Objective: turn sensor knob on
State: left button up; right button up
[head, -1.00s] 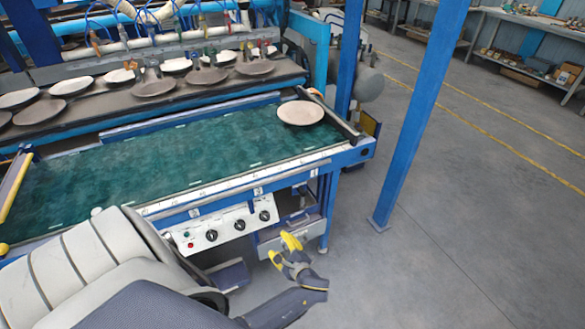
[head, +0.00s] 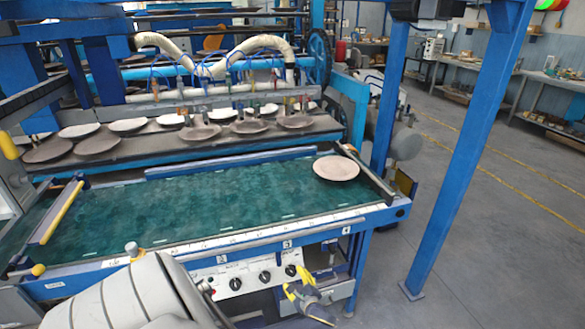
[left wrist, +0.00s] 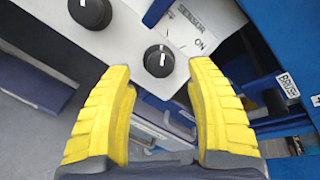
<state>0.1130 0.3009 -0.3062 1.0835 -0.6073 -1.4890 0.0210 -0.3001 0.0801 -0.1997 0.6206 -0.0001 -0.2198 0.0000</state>
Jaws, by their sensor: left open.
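The sensor knob (left wrist: 159,61) is a round black knob with a white pointer mark on a white panel. The words SENSOR and ON are printed beside it, and its pointer is not aimed at ON. In the head view it is the rightmost knob (head: 291,270) on the panel. My left gripper (head: 299,284) is open and empty just in front of the panel's right end. In the left wrist view its two yellow fingers (left wrist: 160,68) stand on either side of the sensor knob, apart from it. My right gripper is not in view.
Another black knob (left wrist: 91,12) sits beside the sensor knob. The panel (head: 250,283) hangs under the green conveyor (head: 220,205), which carries a plate (head: 336,168). A blue post (head: 470,140) stands to the right, with open floor around it.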

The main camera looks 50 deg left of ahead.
aim_at(293, 273)
pick_arm(q)
jog(key=shift+x, duration=1.95)
grip_shut()
